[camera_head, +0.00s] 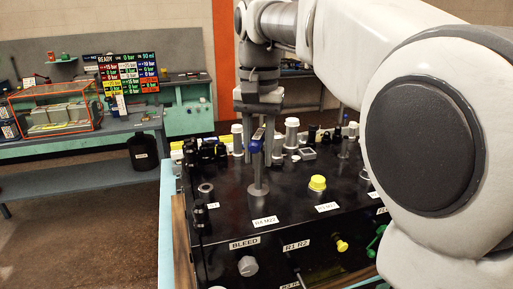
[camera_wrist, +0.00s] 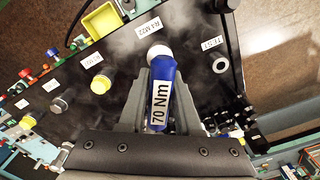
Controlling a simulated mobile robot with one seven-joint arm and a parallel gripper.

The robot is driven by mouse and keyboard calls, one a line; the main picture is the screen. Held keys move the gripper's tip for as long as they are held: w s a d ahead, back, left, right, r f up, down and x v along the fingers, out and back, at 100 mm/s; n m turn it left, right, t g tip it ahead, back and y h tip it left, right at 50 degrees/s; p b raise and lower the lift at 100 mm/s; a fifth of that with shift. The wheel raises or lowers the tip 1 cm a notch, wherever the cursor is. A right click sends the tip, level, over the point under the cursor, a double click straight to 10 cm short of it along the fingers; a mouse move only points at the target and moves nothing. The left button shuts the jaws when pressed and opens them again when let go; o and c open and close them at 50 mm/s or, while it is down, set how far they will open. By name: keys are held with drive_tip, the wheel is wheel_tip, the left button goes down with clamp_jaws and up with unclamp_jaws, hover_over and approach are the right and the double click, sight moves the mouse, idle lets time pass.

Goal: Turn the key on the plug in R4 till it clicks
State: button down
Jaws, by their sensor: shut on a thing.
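My gripper (camera_head: 257,133) points down over the black panel and is shut on a blue key (camera_head: 255,147). In the wrist view, my gripper (camera_wrist: 161,72) has its jaws on both sides of the blue key (camera_wrist: 162,82), which carries a white "70 Nm" label and a pale round end. In the head view, a grey metal stem with a wide foot (camera_head: 258,189) stands upright below the key, behind the R4 M22 label (camera_head: 265,221). Whether the key is seated on the plug is not clear; my jaws hide part of it.
A yellow-capped plug (camera_head: 317,183) stands to the right, and a ring-shaped port (camera_head: 206,190) to the left. Several white and black fittings crowd the panel's back. A readout screen (camera_head: 128,73) stands on the far bench. A grey knob (camera_head: 248,265) is on the front face.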

idle(0.3)
drive_tip(key=shift+r+m+p, duration=0.1)
drive_tip(key=shift+m+p, duration=0.3)
drive_tip(key=shift+m, duration=0.3)
drive_tip(key=shift+n, duration=0.6)
drive_tip(key=c, duration=0.5)
unclamp_jaws()
